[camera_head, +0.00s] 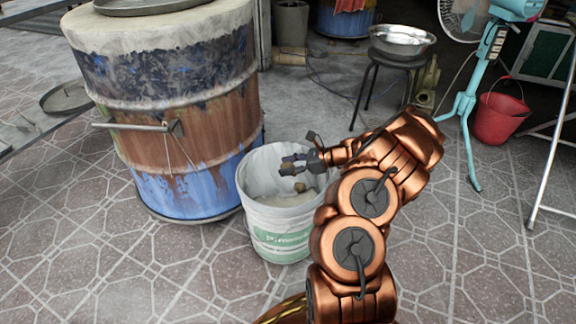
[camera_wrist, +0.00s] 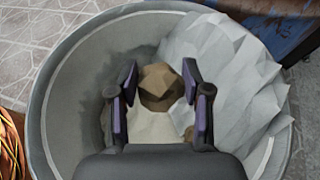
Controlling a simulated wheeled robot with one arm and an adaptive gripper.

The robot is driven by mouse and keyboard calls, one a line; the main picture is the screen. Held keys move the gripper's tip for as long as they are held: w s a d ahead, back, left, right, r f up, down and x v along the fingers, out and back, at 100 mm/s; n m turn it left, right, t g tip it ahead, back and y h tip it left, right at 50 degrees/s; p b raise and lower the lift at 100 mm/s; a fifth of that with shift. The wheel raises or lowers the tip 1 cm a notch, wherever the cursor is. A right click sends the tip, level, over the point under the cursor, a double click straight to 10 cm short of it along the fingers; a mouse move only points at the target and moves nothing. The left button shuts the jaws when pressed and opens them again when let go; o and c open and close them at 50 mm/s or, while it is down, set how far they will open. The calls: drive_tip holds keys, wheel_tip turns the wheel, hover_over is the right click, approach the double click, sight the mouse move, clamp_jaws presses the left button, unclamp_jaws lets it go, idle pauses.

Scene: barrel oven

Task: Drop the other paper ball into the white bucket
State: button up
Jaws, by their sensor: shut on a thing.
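The white bucket (camera_head: 282,243) stands on the tiled floor, with a green band and lettering on its side. My gripper (camera_head: 288,164) is over the bucket's open mouth. It is shut on a brown paper ball (camera_wrist: 160,82), which sits between the two fingertips (camera_wrist: 161,92) in the wrist view. In the head view this ball (camera_head: 287,168) is small and partly covered by the fingers. A second brown lump, seemingly the other paper ball (camera_head: 300,187), lies inside the bucket. In the wrist view it is mostly hidden behind the right finger.
Crumpled white lining (camera_wrist: 225,75) fills one side of the bucket's inside. The rusty blue barrel oven (camera_head: 180,120) stands close on the left, its handle (camera_head: 140,127) sticking out. A stool with a metal bowl (camera_head: 402,42) and a red bucket (camera_head: 498,117) are behind. Floor at front left is clear.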

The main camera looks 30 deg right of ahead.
drive_tip(key=shift+f, duration=0.15)
drive_tip(key=o, duration=0.8)
drive_tip(key=v, duration=1.2)
drive_tip(key=shift+a, duration=0.1)
